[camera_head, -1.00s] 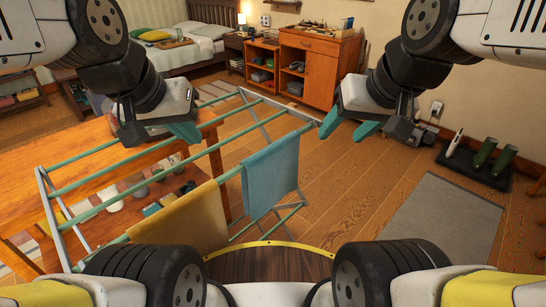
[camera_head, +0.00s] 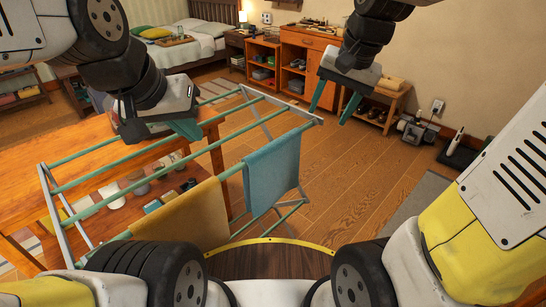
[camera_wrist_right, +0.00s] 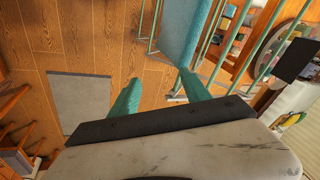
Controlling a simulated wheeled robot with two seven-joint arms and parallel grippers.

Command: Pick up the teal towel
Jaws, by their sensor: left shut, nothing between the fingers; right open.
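The teal towel (camera_head: 271,174) hangs over a rail at the right end of the drying rack (camera_head: 134,154). It also shows at the top of the right wrist view (camera_wrist_right: 186,30). My right gripper (camera_head: 332,105) is open and empty, with its teal fingers pointing down. In the head view it is above and to the right of the towel, apart from it. In the right wrist view its fingertips (camera_wrist_right: 158,84) lie below the towel's edge. My left gripper (camera_head: 193,132) is shut and empty over the rack's back left part.
A mustard towel (camera_head: 182,222) hangs on the same rack, left of the teal one. An orange wooden table (camera_head: 95,140) stands behind and left of the rack. The wooden floor (camera_head: 350,180) right of the rack is clear. A grey mat (camera_wrist_right: 80,100) lies on the floor.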

